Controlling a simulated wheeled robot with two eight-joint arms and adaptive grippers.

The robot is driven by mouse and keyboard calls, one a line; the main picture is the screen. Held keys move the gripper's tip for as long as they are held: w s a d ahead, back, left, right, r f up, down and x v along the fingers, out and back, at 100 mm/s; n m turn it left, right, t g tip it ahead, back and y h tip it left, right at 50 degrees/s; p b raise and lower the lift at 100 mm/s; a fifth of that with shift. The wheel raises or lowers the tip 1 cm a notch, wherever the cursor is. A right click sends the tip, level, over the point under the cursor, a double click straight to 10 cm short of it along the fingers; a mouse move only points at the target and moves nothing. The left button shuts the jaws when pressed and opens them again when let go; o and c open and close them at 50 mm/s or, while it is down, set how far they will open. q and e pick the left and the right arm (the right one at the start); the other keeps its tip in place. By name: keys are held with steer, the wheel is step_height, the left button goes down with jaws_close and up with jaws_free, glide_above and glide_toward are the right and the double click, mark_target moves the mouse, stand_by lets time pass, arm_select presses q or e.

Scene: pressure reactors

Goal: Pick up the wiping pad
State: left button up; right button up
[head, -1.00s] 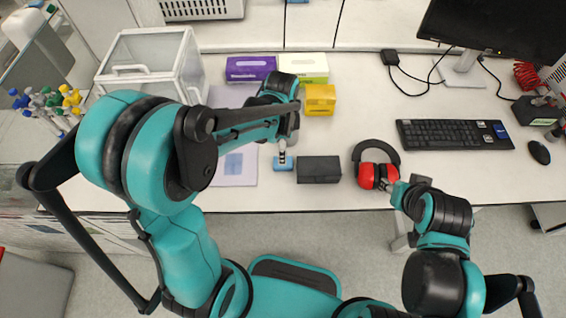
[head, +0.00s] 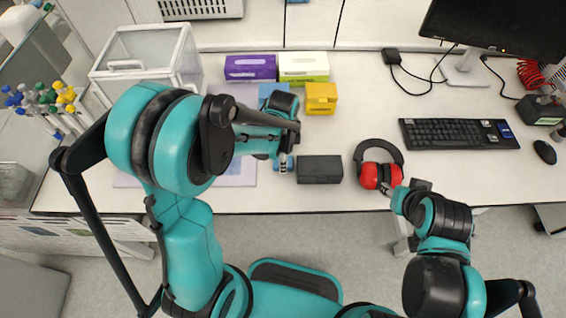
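A small blue block-like item (head: 290,164), which looks like the wiping pad, is near the front edge of the white table, just left of a dark grey box. My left gripper (head: 283,160) points down at it from above. The fingers overlap the pad and hide part of it. I cannot tell whether they are shut on it or whether it touches the table. My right gripper (head: 387,187) is at the front of the table beside the red ear muffs (head: 378,172). Its fingers are too small to tell open from shut.
The dark grey box (head: 320,169) stands close to the right of the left gripper. A yellow box (head: 321,98), a purple box (head: 250,67) and a green-white box (head: 304,66) stand behind. A keyboard (head: 458,133) lies to the right. Bare table (head: 350,110) shows between.

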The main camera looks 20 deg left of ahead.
arm_select(q)
steer(key=shift+c, duration=0.3)
step_height(320, 180, up, 10)
steer(key=p, duration=0.3)
steer(key=shift+p, duration=0.3)
steer(key=shift+o, duration=0.2)
